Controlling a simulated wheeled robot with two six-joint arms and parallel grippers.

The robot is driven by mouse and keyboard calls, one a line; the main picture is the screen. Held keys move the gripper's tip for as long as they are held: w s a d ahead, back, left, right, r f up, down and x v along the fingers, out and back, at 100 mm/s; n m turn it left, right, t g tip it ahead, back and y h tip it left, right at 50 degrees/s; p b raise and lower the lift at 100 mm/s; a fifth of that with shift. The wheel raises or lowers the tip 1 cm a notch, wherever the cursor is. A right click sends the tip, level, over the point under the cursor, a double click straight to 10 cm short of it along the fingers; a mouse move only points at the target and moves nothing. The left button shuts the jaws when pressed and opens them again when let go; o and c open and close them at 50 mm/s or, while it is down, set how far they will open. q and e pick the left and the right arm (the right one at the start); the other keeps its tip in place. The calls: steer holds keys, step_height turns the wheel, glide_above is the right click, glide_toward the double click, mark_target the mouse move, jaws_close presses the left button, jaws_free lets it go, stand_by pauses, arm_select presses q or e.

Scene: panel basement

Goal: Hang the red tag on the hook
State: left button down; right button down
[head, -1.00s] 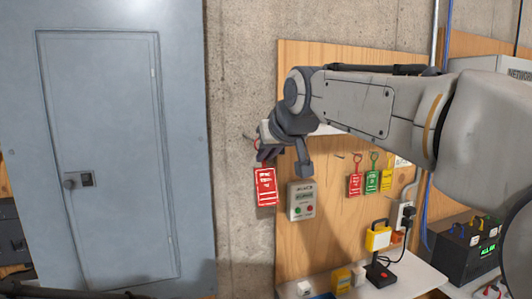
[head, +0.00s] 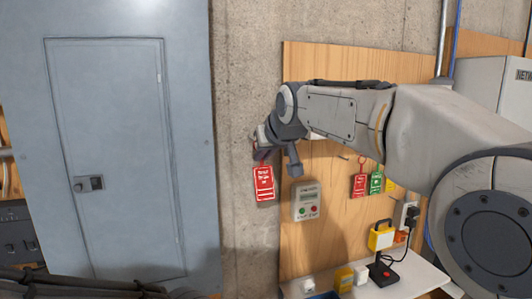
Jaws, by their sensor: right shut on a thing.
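My right gripper (head: 266,153) is in front of the bare concrete strip beside the wooden board. It is shut on the red tag (head: 264,184), which hangs upright below the fingers, its white lettering facing me. The tag's loop is mostly hidden by the fingers. A small dark hook-like thing (head: 253,138) shows just left of the gripper at the wall; I cannot tell whether the tag's loop touches it. My left gripper is out of view.
A grey cabinet (head: 110,150) stands left. The wooden board (head: 300,240) carries a grey button box (head: 306,201) and hanging red (head: 359,186) and green (head: 376,183) tags. A white shelf (head: 410,284) below holds a yellow device (head: 381,237).

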steer(key=shift+w+a, duration=0.15)
steer(key=shift+w, duration=0.3)
steer(key=shift+w+a+f+p, duration=0.2)
steer(key=shift+w+f+p, duration=0.1)
steer(key=shift+w, duration=0.25)
steer(key=c, duration=0.9)
jaws_free()
steer(key=shift+o, duration=0.2)
